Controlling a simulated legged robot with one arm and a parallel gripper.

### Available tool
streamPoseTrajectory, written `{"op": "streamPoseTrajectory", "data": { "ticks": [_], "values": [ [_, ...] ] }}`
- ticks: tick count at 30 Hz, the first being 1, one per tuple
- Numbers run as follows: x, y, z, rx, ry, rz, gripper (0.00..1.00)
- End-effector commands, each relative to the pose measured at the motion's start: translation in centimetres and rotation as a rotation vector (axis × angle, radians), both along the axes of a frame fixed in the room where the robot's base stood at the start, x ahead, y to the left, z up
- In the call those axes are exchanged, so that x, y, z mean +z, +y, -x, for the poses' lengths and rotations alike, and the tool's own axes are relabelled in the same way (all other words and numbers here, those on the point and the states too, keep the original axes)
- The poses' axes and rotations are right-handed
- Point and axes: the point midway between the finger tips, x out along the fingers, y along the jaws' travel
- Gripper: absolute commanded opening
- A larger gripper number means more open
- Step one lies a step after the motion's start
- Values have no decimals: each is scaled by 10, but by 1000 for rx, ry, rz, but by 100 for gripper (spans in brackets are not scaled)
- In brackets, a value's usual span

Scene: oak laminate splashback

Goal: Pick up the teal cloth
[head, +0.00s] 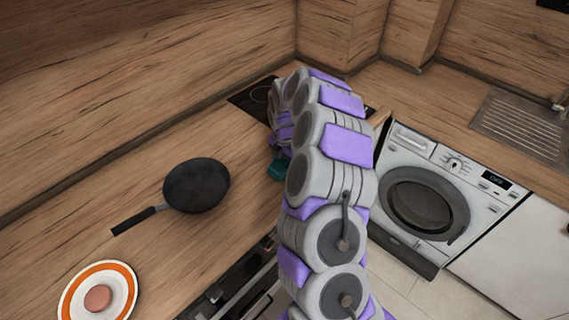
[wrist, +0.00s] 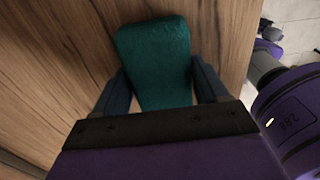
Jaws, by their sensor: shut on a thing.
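The teal cloth (wrist: 154,62) shows in the wrist view as a dark teal rounded block over the wooden counter. My gripper (wrist: 160,88) has a finger on each side of it and is shut on it. In the head view only a small teal part of the cloth (head: 278,169) shows at the left of my arm, near the counter's front edge. My arm hides the rest of it and most of the gripper there. I cannot tell whether the cloth is touching the counter.
A black pan (head: 197,186) lies on the counter to the left. An orange-rimmed plate (head: 72,297) with a round brownish item (head: 97,298) is at the lower left. A dark cooktop (head: 252,100) is behind my arm. A washing machine (head: 426,204) and a sink (head: 520,128) are at the right.

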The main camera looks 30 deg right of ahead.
Motion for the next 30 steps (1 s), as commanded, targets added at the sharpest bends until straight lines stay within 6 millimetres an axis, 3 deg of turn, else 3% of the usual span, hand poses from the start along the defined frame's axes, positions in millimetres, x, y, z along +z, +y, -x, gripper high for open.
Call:
{"op": "streamPoseTrajectory", "data": {
  "ticks": [10,16,30],
  "values": [
    [37,0,0,0,-3,0,43],
    [36,3,20,0,-3,-1,43],
    [44,18,101,1,0,-1,43]
  ]
}}
